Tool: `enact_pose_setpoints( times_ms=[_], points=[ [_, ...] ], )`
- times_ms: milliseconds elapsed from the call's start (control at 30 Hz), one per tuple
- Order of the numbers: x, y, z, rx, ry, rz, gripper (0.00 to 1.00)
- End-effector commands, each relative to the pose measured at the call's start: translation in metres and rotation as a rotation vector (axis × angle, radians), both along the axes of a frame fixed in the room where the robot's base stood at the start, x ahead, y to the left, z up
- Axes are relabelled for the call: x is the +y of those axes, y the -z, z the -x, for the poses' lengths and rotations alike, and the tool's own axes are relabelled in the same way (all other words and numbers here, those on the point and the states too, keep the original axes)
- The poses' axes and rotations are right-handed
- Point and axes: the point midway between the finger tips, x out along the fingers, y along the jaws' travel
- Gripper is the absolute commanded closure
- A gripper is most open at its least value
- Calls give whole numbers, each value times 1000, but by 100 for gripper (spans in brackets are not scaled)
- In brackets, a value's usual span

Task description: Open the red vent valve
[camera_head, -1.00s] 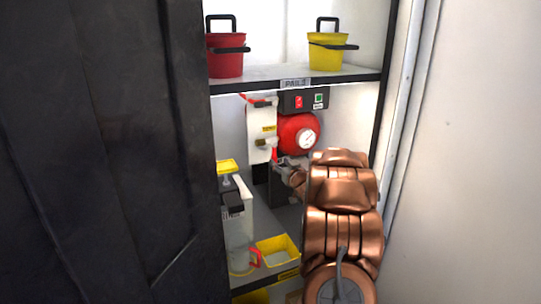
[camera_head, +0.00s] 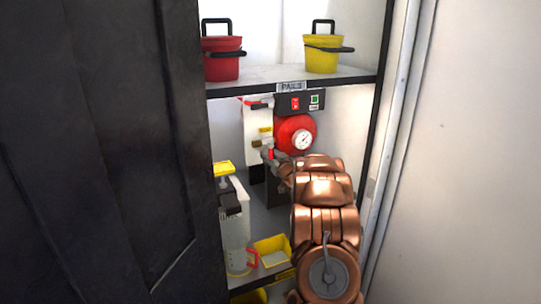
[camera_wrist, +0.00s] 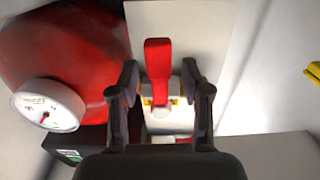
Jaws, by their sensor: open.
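A red lever (camera_wrist: 158,62) on a valve stands between the fingers of my gripper (camera_wrist: 159,82) in the wrist view. The fingers are open on either side of it, with a gap visible on each side. In the head view my gripper (camera_head: 275,160) is at the lower red lever (camera_head: 270,153) on the white panel (camera_head: 257,122). A second red lever (camera_head: 252,102) sits higher on that panel, pointing left. The labels are too small to read, so I cannot tell which is the vent valve. My gripper partly covers the lower valve.
A red tank (camera_head: 290,130) with a round gauge (camera_head: 302,139) is right of the panel, below a switch box (camera_head: 300,102). The shelf above (camera_head: 345,80) carries a red pail (camera_head: 221,64) and a yellow pail (camera_head: 323,53). A pump bottle (camera_head: 235,215) and yellow tray (camera_head: 270,250) stand below. A dark door (camera_head: 100,150) flanks the left.

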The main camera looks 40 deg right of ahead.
Motion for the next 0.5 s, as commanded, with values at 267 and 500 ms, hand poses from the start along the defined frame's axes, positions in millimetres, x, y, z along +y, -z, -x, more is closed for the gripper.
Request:
enact_pose_setpoints(
  times_ms=[267, 500],
  points=[
    [-1, 1, -3, 2, 1, -1, 52],
    [-1, 1, -3, 2, 1, -1, 72]
  ],
)
